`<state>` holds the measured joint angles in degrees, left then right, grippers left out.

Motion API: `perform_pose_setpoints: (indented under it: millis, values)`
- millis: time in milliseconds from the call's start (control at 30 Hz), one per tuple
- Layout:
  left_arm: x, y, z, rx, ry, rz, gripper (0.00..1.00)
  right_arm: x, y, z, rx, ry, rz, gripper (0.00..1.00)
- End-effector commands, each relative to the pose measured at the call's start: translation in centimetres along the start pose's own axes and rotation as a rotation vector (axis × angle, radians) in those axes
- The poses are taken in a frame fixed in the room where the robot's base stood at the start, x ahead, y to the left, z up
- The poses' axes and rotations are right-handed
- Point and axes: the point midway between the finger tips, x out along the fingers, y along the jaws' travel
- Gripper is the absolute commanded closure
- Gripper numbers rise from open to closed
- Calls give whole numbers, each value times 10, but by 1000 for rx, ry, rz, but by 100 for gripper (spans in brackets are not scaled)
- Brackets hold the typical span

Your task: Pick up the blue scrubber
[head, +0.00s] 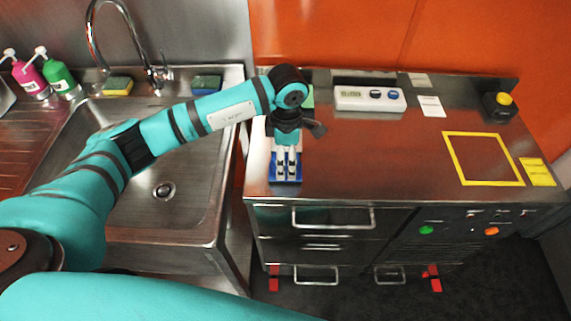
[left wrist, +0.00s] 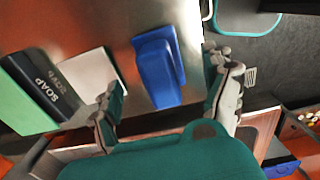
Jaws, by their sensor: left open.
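The blue scrubber (left wrist: 158,72) lies on the steel counter in the left wrist view, between the two spread fingers of my left gripper (left wrist: 168,98). It is apart from both fingers in the picture. In the head view, my left gripper (head: 286,168) points down over the near left edge of the counter, and the blue scrubber (head: 273,172) shows behind and around its fingers, partly hidden. My left gripper is open and empty. My right gripper is not in view.
A green and black item marked SOAP (left wrist: 52,88) stands beside a white piece (left wrist: 88,78). A white timer (head: 370,99) is at the counter's back. A yellow-framed area (head: 448,150) is right. The sink (head: 120,215) is left, with sponges on its ledge.

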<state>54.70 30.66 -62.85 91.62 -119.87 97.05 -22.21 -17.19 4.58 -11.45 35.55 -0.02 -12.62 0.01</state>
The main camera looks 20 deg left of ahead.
Motion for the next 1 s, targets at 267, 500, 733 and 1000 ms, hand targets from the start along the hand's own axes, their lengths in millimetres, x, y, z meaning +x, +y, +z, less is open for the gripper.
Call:
perform_pose_setpoints:
  millis: [267, 500, 733, 1000]
  values:
    - [36, -1, -3, -2, 2, -5, 17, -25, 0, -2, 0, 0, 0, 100]
    - [51, 0, -3, 0, 1, -1, 17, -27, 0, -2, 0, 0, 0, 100]
    - [51, 0, -3, 0, 1, -1, 29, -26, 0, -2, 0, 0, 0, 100]
    - [51, 0, -3, -1, 1, -1, 64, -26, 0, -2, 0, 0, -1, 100]
